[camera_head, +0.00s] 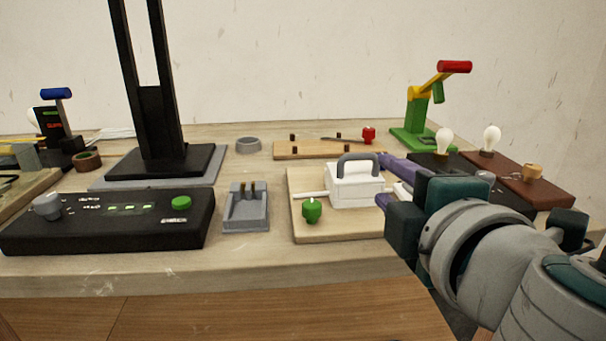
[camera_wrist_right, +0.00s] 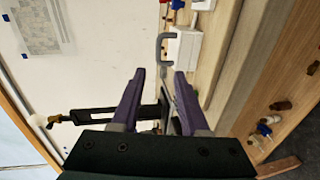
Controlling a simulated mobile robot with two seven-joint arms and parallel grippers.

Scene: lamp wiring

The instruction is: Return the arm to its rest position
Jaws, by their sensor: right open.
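My right gripper (camera_head: 384,181) comes in from the right, beside the right side of a white box (camera_head: 354,190) with a grey handle (camera_head: 357,158). Its purple fingers are open, with nothing seen between the tips. In the wrist view the open right gripper (camera_wrist_right: 160,74) points toward the area beside the white box (camera_wrist_right: 184,46), and the fingertips look apart from it. The box sits on a wooden board (camera_head: 297,232) with a green knob (camera_head: 312,210) at its front. My left gripper is not in view.
Bulbs (camera_head: 444,140) on dark bases stand behind and right of my right gripper. A green stand with a red-tipped arm (camera_head: 418,112) is at the back right. A black control box (camera_head: 108,235), a grey tray (camera_head: 246,212) and a tall black frame (camera_head: 160,125) stand left.

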